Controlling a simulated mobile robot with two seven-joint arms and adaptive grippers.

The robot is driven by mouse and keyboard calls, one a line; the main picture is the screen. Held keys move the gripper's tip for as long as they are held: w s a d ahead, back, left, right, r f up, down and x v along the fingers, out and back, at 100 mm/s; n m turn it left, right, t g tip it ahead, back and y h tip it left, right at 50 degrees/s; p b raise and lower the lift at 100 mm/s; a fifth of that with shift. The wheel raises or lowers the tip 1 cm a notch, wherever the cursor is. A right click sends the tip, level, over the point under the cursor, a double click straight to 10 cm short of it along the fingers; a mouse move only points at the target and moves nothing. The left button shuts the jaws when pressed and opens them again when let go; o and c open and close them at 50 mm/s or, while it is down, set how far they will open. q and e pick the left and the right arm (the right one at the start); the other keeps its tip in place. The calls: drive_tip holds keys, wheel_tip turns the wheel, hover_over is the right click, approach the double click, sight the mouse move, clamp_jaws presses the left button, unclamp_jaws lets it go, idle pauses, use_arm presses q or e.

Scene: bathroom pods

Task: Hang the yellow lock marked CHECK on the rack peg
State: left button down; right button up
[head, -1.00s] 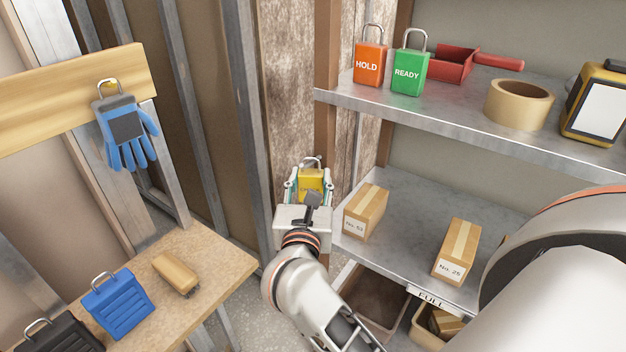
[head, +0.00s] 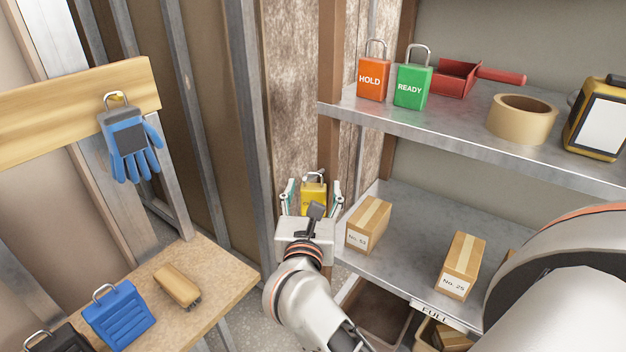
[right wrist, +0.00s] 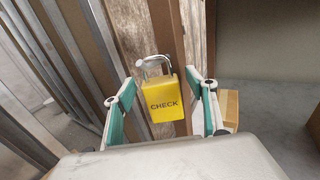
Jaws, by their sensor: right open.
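The yellow lock (head: 313,194) stands upright between the spread fingers of my right gripper (head: 312,196), in front of the wood-grained panel. On the left, a wooden board (head: 60,105) has a peg bearing a blue glove (head: 128,143). My left gripper is not in view.
An orange HOLD lock (head: 371,79) and a green READY lock (head: 412,87) stand on the upper shelf with a tape roll (head: 522,120). Cartons (head: 369,224) sit on the lower shelf, close right of my gripper. A bench (head: 225,272) at left holds a blue lock (head: 118,315).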

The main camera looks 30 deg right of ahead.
wheel_tip(320, 180, up, 10)
drive_tip(key=shift+f, duration=0.15)
idle(0.3)
